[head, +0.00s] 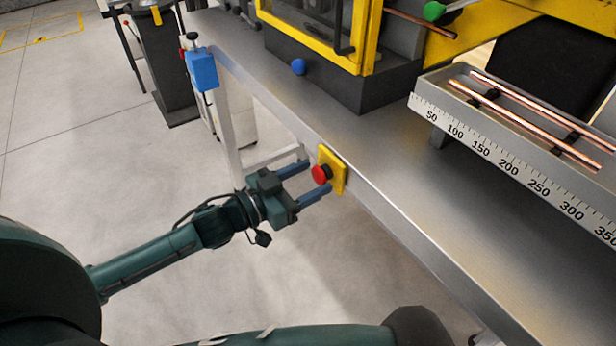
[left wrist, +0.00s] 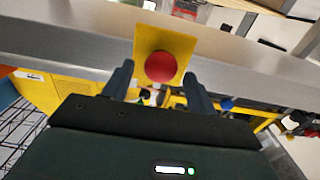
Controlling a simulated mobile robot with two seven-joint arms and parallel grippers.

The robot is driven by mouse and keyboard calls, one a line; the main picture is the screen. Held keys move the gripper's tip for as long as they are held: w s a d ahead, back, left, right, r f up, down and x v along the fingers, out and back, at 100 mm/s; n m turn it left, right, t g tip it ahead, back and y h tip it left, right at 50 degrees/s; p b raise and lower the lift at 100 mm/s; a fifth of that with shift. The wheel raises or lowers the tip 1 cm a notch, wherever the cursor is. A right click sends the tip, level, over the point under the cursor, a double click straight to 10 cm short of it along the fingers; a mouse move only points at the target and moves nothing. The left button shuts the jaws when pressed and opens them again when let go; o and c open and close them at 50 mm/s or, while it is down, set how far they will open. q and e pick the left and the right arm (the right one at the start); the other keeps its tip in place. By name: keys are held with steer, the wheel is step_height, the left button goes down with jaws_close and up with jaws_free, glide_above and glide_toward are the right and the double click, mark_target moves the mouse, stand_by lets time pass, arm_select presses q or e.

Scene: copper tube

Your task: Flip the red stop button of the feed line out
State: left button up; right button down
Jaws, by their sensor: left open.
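The red stop button (head: 321,174) is a round mushroom head on a yellow plate (head: 338,163), fixed to the front edge of the metal bench. My left gripper (head: 313,177) is open, with one finger on either side of the button in the head view. In the left wrist view the red button (left wrist: 160,67) shows between and just beyond the two fingertips (left wrist: 158,75), in front of its yellow plate (left wrist: 148,32). I cannot tell whether the fingers touch it. My right gripper is not in view.
The metal bench (head: 400,190) runs diagonally to the lower right. A blue box (head: 202,69) hangs at its far corner. A blue knob (head: 299,67) sits by the yellow-framed machine. A ruler-marked tray (head: 520,165) holds copper tubes (head: 515,115). Floor left of the bench is open.

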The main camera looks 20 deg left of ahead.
arm_select(q)
steer(key=shift+w, duration=0.1)
steer(key=shift+c, duration=0.4)
jaws_close()
steer(key=shift+s+a+r+p, duration=0.1)
steer(key=shift+s+a+p, duration=0.1)
steer(key=shift+s+p, duration=0.25)
steer(key=shift+a, duration=0.1)
steer(key=shift+o, duration=0.4)
jaws_free()
